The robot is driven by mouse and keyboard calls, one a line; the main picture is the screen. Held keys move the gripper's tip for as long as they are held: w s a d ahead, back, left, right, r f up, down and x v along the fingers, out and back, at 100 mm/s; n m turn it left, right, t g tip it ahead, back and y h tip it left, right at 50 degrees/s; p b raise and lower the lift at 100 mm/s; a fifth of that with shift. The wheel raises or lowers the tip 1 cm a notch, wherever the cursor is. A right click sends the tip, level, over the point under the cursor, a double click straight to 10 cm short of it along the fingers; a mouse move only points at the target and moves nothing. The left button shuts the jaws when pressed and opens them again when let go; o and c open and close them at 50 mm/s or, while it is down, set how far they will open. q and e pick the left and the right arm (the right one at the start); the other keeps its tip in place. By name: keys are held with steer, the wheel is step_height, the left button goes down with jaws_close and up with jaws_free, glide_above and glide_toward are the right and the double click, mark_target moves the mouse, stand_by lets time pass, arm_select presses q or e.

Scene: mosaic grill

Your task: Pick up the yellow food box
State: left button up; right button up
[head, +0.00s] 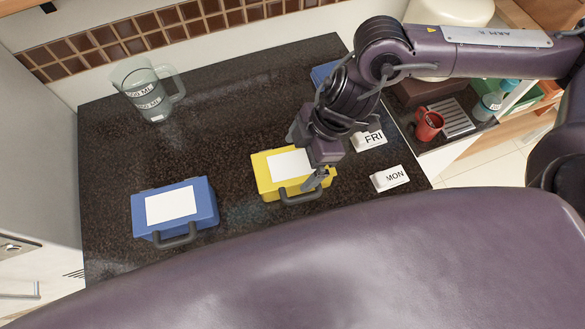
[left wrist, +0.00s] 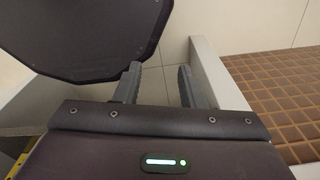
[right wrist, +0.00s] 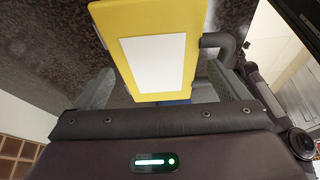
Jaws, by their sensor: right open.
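The yellow food box (head: 288,165) lies on the dark counter, with a white label on top and a dark handle at its front edge. In the right wrist view the yellow box (right wrist: 158,62) fills the upper middle, its handle to the right. My right gripper (head: 313,178) is over the right end of the box and open. In the right wrist view its fingers (right wrist: 165,90) stand apart on either side of the box; contact cannot be told. My left gripper (left wrist: 158,83) is open and empty, away from the counter, seen only in the left wrist view.
A blue food box (head: 172,207) stands at the left front, another blue box (head: 323,73) behind my right arm. A clear jug (head: 148,92) stands at the back left. White FRI (head: 369,140) and MON (head: 389,178) blocks lie on the right. A red mug (head: 428,124) stands beyond.

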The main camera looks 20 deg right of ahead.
mark_target(293, 164)
steer(key=x, duration=0.3)
steer(key=shift+w+a, duration=0.2)
steer(key=shift+w, duration=0.05)
steer(key=shift+f, duration=0.15)
steer(key=shift+c, duration=0.2)
steer(key=c, duration=0.5)
arm_select(q)
steer(key=shift+w+a+r, duration=0.45)
steer(key=shift+w+a, duration=0.05)
steer(key=shift+w, duration=0.3)
arm_select(e)
steer(key=c, duration=0.8)
